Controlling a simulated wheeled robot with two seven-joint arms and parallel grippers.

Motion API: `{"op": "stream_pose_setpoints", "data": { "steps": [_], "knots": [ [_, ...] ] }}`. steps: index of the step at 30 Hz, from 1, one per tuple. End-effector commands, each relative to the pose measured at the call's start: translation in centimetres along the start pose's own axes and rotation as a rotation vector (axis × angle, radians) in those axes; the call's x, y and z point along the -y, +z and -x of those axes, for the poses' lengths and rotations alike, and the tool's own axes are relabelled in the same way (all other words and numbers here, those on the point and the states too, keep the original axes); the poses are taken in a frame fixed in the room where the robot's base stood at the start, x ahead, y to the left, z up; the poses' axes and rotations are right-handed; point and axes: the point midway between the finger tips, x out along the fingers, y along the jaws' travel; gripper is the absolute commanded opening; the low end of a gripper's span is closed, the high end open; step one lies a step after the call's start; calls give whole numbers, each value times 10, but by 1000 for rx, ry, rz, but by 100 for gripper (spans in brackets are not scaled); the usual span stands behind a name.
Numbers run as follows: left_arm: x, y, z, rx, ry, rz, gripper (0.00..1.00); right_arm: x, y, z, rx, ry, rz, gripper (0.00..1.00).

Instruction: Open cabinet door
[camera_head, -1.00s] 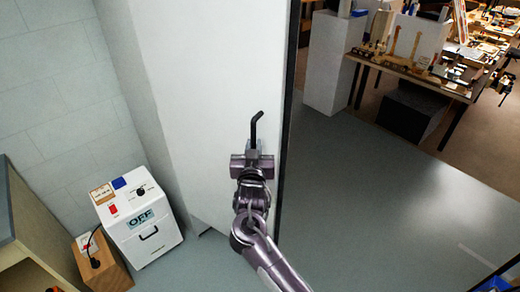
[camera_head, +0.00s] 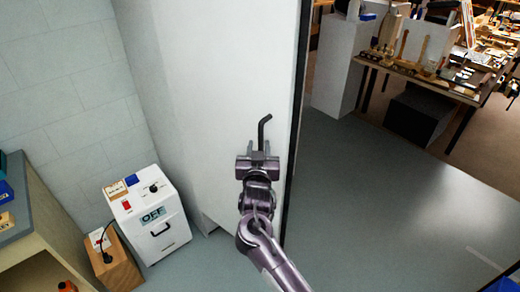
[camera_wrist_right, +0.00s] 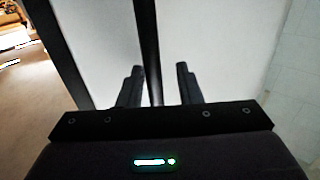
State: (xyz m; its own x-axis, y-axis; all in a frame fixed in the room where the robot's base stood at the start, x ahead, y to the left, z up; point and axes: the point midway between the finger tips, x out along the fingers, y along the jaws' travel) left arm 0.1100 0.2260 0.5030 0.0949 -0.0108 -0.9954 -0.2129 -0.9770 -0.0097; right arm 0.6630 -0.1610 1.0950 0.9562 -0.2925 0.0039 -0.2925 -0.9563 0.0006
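The cabinet door (camera_head: 215,70) is a tall, pale grey panel with a dark right edge, and looks shut. Its black, bent handle (camera_head: 264,132) sits near that edge. My right gripper (camera_head: 258,158) is at the lower part of the handle, hiding its lower end in the head view. In the right wrist view the two dark fingers (camera_wrist_right: 158,85) stand apart, with a dark bar, apparently the handle (camera_wrist_right: 148,45), between them. Gaps show on both sides of the bar, so the gripper is open. My left gripper is not in view.
A white box marked OFF (camera_head: 152,215) stands left of the cabinet, beside a wooden block (camera_head: 118,265). A shelf unit (camera_head: 45,235) is at the lower left. A cluttered workbench (camera_head: 425,75) is at the back right. The grey floor (camera_head: 390,205) right of the cabinet is clear.

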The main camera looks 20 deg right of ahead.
Motion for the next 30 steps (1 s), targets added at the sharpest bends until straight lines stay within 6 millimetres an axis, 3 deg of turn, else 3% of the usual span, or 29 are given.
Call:
{"op": "stream_pose_setpoints", "data": {
  "steps": [8, 21, 30],
  "knots": [
    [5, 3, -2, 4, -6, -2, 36, -1, 3, 4, 4, 2, 1, 32],
    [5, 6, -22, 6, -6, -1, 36, 1, 4, 68, 3, 0, 0, 32],
    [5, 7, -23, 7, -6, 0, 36, 1, 1, 78, 2, 0, 2, 32]
  ]
}}
